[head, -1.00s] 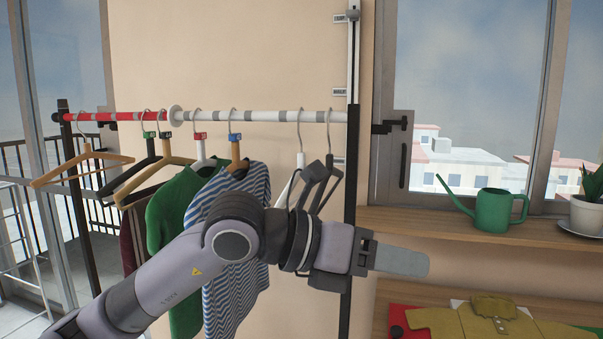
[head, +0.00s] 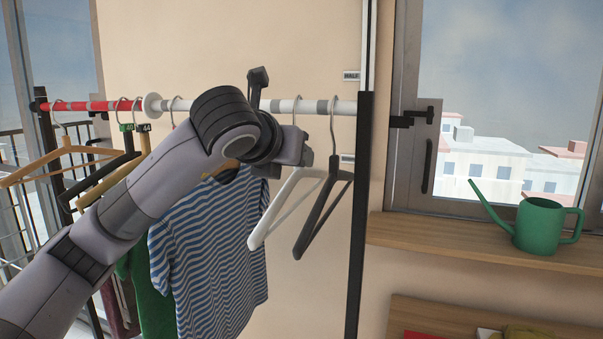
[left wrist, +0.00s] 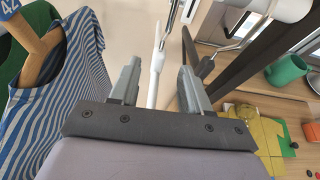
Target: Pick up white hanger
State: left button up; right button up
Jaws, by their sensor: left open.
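The white hanger (head: 270,212) hangs empty by its metal hook from the rail, between the striped shirt and a black hanger (head: 322,215). In the left wrist view its white neck (left wrist: 155,75) stands between my left gripper's two fingers. My left gripper (left wrist: 160,82) is open, with a finger on each side of the neck. In the head view, my wrist hides part of the hanger's top. I cannot tell whether either finger touches it. My right gripper is in neither view.
The rail (head: 285,106) runs across, with a dark upright post (head: 360,220) right of the black hanger. A blue-striped shirt (head: 205,245) hangs close left, with wooden hangers (head: 45,165) farther left. A green watering can (head: 540,226) stands on the sill at right.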

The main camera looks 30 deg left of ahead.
pick_arm(q)
jog(key=p+x, duration=0.1)
jog(key=x, duration=0.4)
jog(key=shift+w+a, duration=0.15)
grip_shut()
jog(key=shift+r, duration=0.1)
